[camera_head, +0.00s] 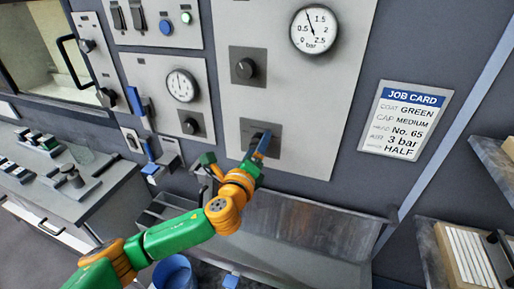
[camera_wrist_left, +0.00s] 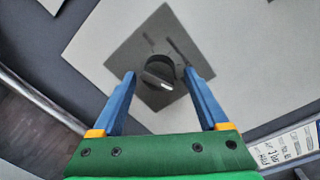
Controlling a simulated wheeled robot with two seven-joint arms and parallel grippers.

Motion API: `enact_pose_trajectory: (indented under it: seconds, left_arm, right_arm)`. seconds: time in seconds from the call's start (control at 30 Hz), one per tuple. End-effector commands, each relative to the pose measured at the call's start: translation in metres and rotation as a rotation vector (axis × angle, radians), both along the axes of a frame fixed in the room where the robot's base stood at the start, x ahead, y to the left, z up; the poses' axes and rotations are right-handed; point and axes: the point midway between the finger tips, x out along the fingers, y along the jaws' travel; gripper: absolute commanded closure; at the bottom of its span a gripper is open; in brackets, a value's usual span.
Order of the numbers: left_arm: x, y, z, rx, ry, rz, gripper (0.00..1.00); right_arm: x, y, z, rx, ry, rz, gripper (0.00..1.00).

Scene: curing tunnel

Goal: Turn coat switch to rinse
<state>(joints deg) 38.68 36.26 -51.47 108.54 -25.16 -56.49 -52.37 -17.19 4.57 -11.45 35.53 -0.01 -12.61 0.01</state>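A dark rotary switch on a square grey plate (camera_head: 246,128) sits low on the light panel, in front of my left gripper (camera_head: 260,148). I take it for the coat switch, but its labels are too small to read. In the left wrist view the black knob (camera_wrist_left: 160,80) with its pale pointer shows between the blue fingers of my left gripper (camera_wrist_left: 160,75). The fingers are open, one on each side of the knob, with gaps visible. In the head view the gripper hides most of the knob. My right gripper is not in view.
Above the switch are another black knob (camera_head: 243,68) and a pressure gauge (camera_head: 314,30). A job card (camera_head: 405,118) hangs at right, reading coat GREEN. A metal trough (camera_head: 305,228) lies below the panel. A bench (camera_head: 62,180) with small fittings is at left.

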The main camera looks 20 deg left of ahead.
Motion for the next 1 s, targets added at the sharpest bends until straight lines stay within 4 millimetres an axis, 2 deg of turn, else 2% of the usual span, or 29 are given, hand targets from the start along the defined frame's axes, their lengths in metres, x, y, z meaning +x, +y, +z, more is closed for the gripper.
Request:
enact_pose_trajectory:
  seconds: [0.37,0.73,1.0]
  left_arm:
    - [-0.005,-0.001,-0.002,-0.002,0.003,-0.002,0.17]
    - [-0.063,-0.001,0.000,-0.002,0.003,-0.002,0.17]
    - [-0.071,-0.001,0.002,-0.001,0.003,0.000,0.17]
  right_arm:
    - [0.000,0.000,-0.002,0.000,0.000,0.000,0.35]
    - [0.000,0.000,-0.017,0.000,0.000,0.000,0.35]
    - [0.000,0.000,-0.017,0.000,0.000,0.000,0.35]
